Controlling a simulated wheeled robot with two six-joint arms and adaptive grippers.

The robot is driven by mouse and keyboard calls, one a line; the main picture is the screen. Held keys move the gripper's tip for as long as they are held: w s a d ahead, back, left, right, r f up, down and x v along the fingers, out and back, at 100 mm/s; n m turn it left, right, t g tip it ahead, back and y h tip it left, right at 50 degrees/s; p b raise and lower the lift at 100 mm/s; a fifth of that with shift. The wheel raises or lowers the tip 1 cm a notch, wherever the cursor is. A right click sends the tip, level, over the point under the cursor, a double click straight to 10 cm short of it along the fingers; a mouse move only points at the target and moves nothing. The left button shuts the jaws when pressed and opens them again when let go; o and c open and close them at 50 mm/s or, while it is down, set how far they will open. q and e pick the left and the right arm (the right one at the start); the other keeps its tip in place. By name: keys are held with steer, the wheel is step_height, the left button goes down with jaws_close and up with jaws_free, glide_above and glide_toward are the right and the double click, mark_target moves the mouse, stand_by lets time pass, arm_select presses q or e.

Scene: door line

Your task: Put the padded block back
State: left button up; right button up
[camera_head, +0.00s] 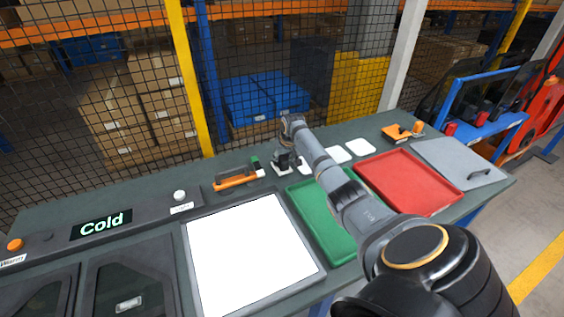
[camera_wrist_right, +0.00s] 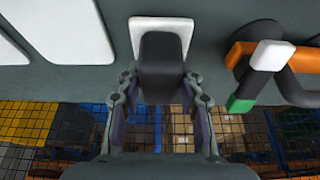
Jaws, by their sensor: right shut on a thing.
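My right gripper (camera_head: 287,163) is at the back of the counter, its arm reaching over the green tray. In the right wrist view its two fingers (camera_wrist_right: 160,88) are shut on a dark grey block (camera_wrist_right: 161,58), which I take to be the padded block. The block is over a white square pad (camera_wrist_right: 141,36), inside its outline in part. I cannot tell whether it touches the pad. In the head view the block is small and mostly hidden by the gripper. My left gripper is not in view.
An orange and black tool with a green end (camera_head: 237,178) lies left of the gripper. White pads (camera_head: 359,147) lie to the right. A green tray (camera_head: 309,211), a red tray (camera_head: 408,181) and a lit white panel (camera_head: 250,250) are in front. Mesh fencing (camera_head: 110,90) stands behind.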

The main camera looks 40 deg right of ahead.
steer(key=shift+f, duration=0.85)
steer(key=shift+f, duration=0.15)
steer(key=o, duration=1.1)
steer(key=shift+o, duration=0.2)
steer(key=shift+s+d+r, duration=0.1)
steer(key=shift+r, duration=0.45)
steer(key=v, duration=1.1)
steer(key=shift+r, duration=0.15)
